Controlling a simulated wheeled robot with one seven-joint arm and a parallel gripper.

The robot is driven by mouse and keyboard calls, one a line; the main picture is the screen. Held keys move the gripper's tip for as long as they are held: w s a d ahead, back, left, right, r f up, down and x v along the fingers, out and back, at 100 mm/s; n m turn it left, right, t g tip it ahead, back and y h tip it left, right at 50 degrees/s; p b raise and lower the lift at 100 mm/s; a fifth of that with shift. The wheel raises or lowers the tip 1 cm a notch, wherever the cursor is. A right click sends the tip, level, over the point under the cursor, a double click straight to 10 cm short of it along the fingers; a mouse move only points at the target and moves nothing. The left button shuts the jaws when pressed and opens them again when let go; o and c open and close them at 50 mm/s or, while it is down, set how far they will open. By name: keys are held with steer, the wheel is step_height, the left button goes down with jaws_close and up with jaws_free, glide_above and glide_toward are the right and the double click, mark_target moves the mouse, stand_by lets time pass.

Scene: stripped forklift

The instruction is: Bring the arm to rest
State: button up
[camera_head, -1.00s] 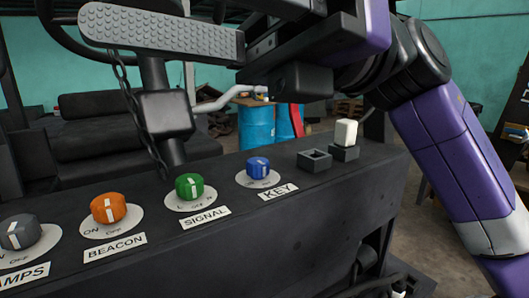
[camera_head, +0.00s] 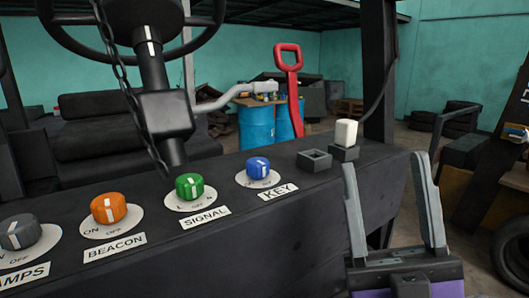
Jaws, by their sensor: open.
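My gripper (camera_head: 387,166) is at the lower right, in front of the dark control panel (camera_head: 330,215). Its two grey fingers point up and stand wide apart, with nothing between them. Its purple body shows at the bottom edge, and the rest of my arm is out of view. The gripper looks clear of the knobs and sockets, but I cannot tell its exact gap to the panel's front.
The panel bears grey, orange (camera_head: 109,208), green (camera_head: 189,186) and blue (camera_head: 258,168) knobs, an empty square socket (camera_head: 314,160) and a white block (camera_head: 346,133) in another. A steering wheel (camera_head: 150,30), red handle (camera_head: 288,60) and blue barrels (camera_head: 256,126) stand behind.

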steer(key=s+d+f+m+g+h, duration=0.3)
steer(key=f+m+h, duration=0.4)
steer(key=f, duration=0.4)
steer(key=s+d+f+m+g+h, duration=0.25)
steer(key=f+m+h, duration=0.4)
steer(key=f, duration=0.55)
steer(key=s+d+f+g, duration=0.1)
steer(key=s+f+g, duration=0.3)
steer(key=s+f, duration=0.3)
steer(key=s+f+n+g, duration=0.1)
steer(key=s+f+g, duration=0.3)
steer(key=s+f, duration=0.4)
steer(key=s, duration=0.6)
steer(key=shift+s+d+f, duration=0.15)
steer(key=shift+s+d, duration=0.2)
steer(key=shift+d, duration=0.05)
